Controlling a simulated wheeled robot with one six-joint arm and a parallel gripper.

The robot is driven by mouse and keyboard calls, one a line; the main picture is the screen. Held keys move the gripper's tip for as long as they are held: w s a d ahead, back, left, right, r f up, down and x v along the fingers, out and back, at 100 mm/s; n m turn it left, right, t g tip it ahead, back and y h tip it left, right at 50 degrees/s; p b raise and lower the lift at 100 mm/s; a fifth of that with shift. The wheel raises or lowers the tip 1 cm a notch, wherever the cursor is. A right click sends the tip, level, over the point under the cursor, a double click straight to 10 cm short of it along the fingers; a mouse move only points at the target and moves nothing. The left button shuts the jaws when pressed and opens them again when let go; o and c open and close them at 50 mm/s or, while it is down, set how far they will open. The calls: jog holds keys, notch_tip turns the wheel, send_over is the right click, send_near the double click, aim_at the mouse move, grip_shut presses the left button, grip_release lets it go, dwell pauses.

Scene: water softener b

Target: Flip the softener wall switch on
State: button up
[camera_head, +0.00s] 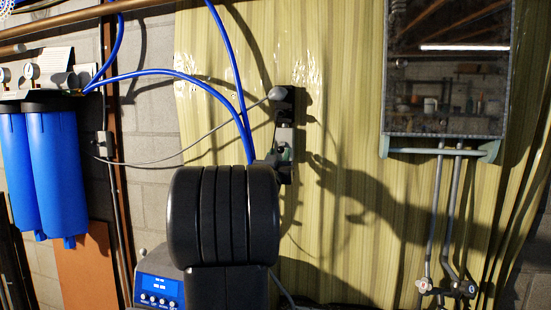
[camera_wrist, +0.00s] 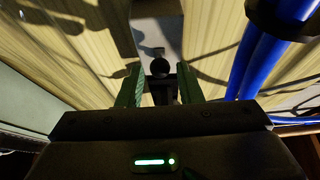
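The wall switch (camera_head: 283,112) is a small grey box with a dark front on the yellow-green panelled wall, in the middle of the head view. A grey cable runs left from its rounded top. My gripper (camera_head: 284,148) is at the switch's lower part, and my black arm hides what lies below. In the wrist view, my gripper (camera_wrist: 160,86) has its two green fingers apart. A dark lever with a round knob (camera_wrist: 158,67) shows between them, with visible gaps at the sides. I cannot tell whether a finger touches it.
Blue hoses (camera_head: 185,76) arch beside my arm and pass close to my gripper in the wrist view (camera_wrist: 270,45). Blue filter canisters (camera_head: 52,165) hang at left. A mirrored cabinet (camera_head: 448,70) with pipes (camera_head: 444,220) below is at right. A blue control panel (camera_head: 160,291) is low.

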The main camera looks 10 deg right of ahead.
jog(key=shift+x, duration=0.8)
jog(key=shift+f, duration=0.15)
jog(key=c, duration=0.5)
jog(key=shift+c, duration=0.2)
jog(key=shift+s, duration=0.1)
jog(key=shift+s+a+r+p, duration=0.1)
jog(key=shift+r+p, duration=0.3)
jog(key=shift+r, duration=0.3)
jog(key=shift+s+r+p, duration=0.1)
jog(key=shift+r+p, duration=0.35)
jog(key=shift+r, duration=0.15)
